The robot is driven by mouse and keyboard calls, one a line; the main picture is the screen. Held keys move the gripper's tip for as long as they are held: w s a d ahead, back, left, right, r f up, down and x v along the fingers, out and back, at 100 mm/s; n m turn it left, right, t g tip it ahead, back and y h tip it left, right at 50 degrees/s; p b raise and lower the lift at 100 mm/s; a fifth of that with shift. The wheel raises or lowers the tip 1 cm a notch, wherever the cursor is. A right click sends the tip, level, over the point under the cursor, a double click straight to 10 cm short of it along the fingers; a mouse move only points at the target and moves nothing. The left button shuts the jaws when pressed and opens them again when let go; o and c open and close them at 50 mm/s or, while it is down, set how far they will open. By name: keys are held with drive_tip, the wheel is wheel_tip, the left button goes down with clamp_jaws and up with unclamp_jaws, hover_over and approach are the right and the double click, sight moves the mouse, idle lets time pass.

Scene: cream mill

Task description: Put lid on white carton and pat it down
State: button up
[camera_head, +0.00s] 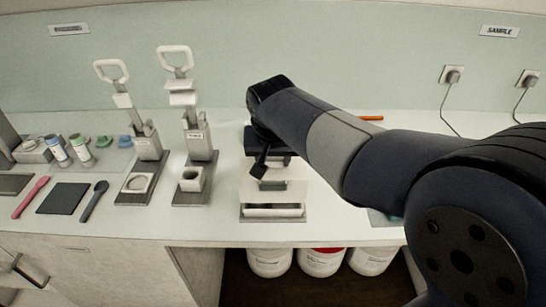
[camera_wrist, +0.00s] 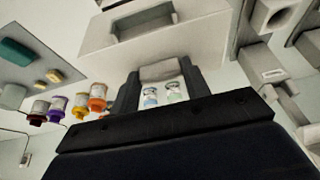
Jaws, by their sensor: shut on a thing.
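In the head view, my gripper (camera_head: 262,168) points down over the white carton (camera_head: 272,212), which sits on a dark base near the counter's front edge. A pale, flat lid-like piece (camera_head: 290,190) shows just above the carton, partly hidden by my gripper. In the wrist view, my gripper (camera_wrist: 160,82) is shut on a small pale block (camera_wrist: 160,71), seemingly the lid's grip. A wide white surface with a rectangular recess (camera_wrist: 150,25) lies beyond the fingers. I cannot tell whether the lid touches the carton.
Two lever presses (camera_head: 148,140) (camera_head: 198,140) stand left of the carton. Farther left are small vials (camera_head: 56,150), a dark mat (camera_head: 62,198), a pink tool (camera_head: 30,197) and a dark spoon (camera_head: 94,201). White tubs (camera_head: 320,262) stand under the counter. The wrist view shows coloured jars (camera_wrist: 57,107).

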sight(273, 170)
drive_tip(key=shift+f+b, duration=0.9)
drive_tip(key=shift+f, duration=0.4)
drive_tip(key=shift+f, duration=0.25)
idle(0.4)
drive_tip(key=shift+f+b, duration=0.25)
drive_tip(key=shift+b, duration=0.05)
drive_tip(key=shift+f, duration=0.1)
idle(0.3)
drive_tip(key=shift+f, duration=0.25)
drive_tip(key=o, duration=2)
drive_tip(key=shift+c, duration=0.2)
drive_tip(key=shift+r, duration=0.15)
